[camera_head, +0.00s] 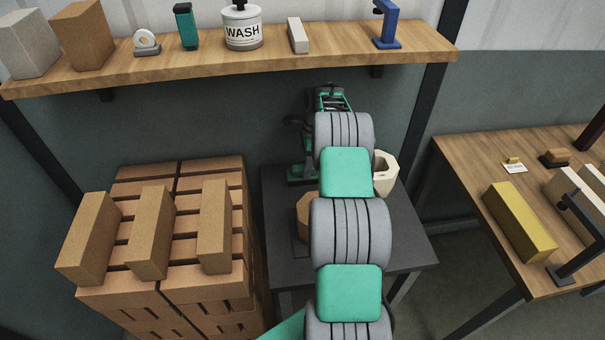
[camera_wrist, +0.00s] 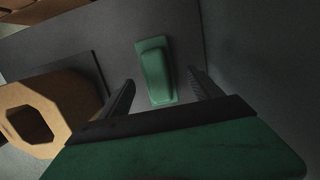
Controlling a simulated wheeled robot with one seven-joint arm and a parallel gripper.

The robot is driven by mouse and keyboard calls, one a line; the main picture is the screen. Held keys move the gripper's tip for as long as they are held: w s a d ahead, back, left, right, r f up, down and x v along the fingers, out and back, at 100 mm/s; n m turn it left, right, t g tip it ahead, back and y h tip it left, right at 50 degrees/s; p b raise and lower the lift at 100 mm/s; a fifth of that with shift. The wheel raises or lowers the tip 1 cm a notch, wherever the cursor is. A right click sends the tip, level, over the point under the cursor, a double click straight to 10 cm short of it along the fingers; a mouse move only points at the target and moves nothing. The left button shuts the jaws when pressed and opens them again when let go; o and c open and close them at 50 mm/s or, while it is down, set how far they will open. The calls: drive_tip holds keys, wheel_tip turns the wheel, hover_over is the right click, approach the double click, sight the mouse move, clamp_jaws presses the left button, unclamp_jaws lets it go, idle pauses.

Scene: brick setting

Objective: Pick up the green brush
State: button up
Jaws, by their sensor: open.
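My gripper (camera_wrist: 161,78) is open, with one dark finger on each side of the brush in the picture. No contact shows, and the height between the fingers and the brush is hard to judge. In the head view my gripper (camera_head: 302,174) hangs low at the far left part of the dark table (camera_head: 400,230).
A tan block with a hole (camera_wrist: 27,122) lies close by on a dark plate. A cream holder (camera_head: 385,174) stands right of my arm. Stacked bricks (camera_head: 150,235) rise left of the table. A shelf (camera_head: 350,45) with several items crosses above, and a wooden workbench (camera_head: 470,165) stands right.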

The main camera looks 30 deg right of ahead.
sight(302, 172)
drive_tip(key=f, duration=0.2)
drive_tip(key=f+p, duration=0.1)
drive_tip(key=a+f, duration=0.1)
drive_tip(key=f, duration=0.1)
drive_tip(key=shift+w+f, duration=0.1)
drive_tip(key=shift+f, duration=0.2)
drive_tip(key=c, duration=1.6)
drive_tip(key=shift+r, duration=0.1)
drive_tip(key=shift+r, duration=0.4)
drive_tip(key=s+d+r, duration=0.1)
drive_tip(key=r, duration=0.1)
drive_tip(key=s+d+r+b, duration=0.1)
drive_tip(key=r, duration=0.2)
drive_tip(key=s+d+r+b, duration=0.1)
drive_tip(key=r, duration=0.2)
drive_tip(key=shift+s+d, duration=0.15)
drive_tip(key=shift+s, duration=0.25)
drive_tip(key=s+d+r+b, duration=0.1)
drive_tip(key=s+d+r, duration=0.3)
drive_tip(key=s, duration=0.3)
drive_tip(key=shift+d, duration=0.75)
